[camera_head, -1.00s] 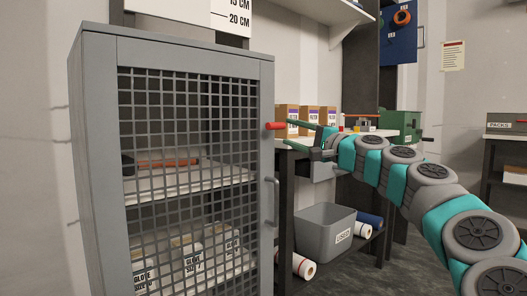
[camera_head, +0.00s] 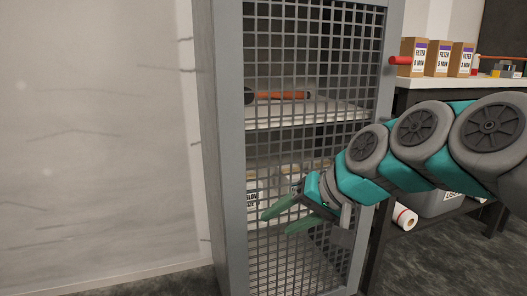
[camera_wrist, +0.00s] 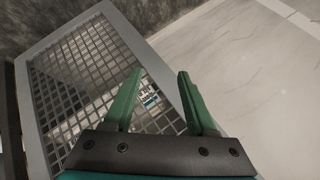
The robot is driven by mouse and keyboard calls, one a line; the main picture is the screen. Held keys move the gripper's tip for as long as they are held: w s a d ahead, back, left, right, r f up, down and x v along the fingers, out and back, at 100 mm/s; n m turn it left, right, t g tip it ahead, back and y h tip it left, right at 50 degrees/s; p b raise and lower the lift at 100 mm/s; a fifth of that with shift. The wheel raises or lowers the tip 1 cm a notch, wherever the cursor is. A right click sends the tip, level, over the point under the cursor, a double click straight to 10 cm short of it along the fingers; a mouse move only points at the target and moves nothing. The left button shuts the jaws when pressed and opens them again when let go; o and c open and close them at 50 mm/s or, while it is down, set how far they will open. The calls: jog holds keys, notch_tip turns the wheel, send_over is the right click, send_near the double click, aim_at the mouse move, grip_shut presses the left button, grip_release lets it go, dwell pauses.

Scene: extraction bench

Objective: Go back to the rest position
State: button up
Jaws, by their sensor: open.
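My gripper (camera_head: 283,217) is open and empty in front of the mesh door of a grey cabinet (camera_head: 219,150), low on the door. Its two green fingers point left in the head view. In the wrist view my gripper (camera_wrist: 155,98) shows both fingers spread apart, with the cabinet's mesh door (camera_wrist: 85,85) behind and to the left. I cannot tell how close the fingertips are to the mesh. The cabinet door is shut.
Behind the mesh, an orange-handled tool (camera_head: 280,95) lies on a shelf. A red knob (camera_head: 400,60) sticks out at the cabinet's right. Filter boxes (camera_head: 438,58) stand on a bench, with a white roll (camera_head: 404,217) below. Left of the cabinet is bare wall (camera_head: 95,130).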

jog(key=s+d+f+n+g+h, duration=0.1)
jog(key=s+d+f+g+h, duration=0.35)
jog(key=s+f, duration=0.7)
jog(key=s+d+f+g+h, duration=0.3)
jog(key=s+d+f, duration=0.3)
jog(key=s+f, duration=0.55)
notch_tip(320, 180, up, 14)
jog(key=s+p, duration=0.1)
jog(key=p, duration=1.1)
jog(key=shift+s+d+r+p, duration=0.2)
jog(key=shift+d+r+p, duration=0.1)
jog(key=shift+p, duration=0.1)
jog(key=shift+t+y, duration=0.25)
